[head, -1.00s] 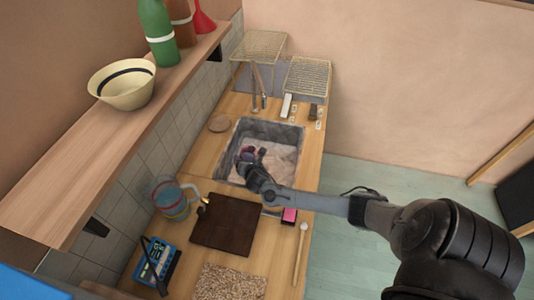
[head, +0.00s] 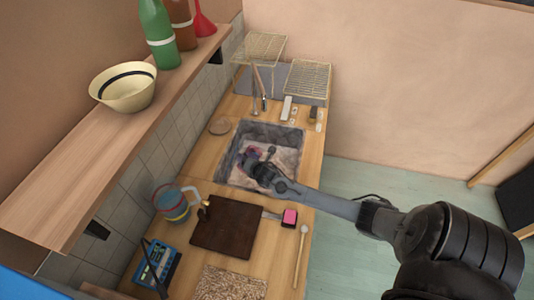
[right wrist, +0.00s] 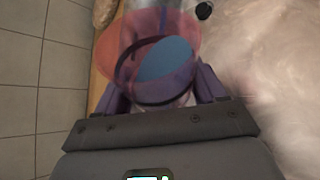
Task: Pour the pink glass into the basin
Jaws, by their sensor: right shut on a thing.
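The pink glass (right wrist: 125,48) is see-through, with a dark band and a blue surface showing inside it in the right wrist view. My right gripper (right wrist: 155,98) is shut on it, one finger on each side. In the head view the glass (head: 250,154) is small and partly hidden by my right gripper (head: 258,163). Both are over the left part of the grey stone basin (head: 230,150), whose floor looks pale. The glass looks tilted; I cannot tell whether anything is flowing out. My left gripper is not in view.
A jug with coloured bands (head: 172,203), a dark brown board (head: 227,224), a blue device (head: 158,265) and a wooden stick (head: 300,258) lie this side of the basin. A tap (head: 256,92) stands behind it. A shelf (head: 110,150) overhangs at left.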

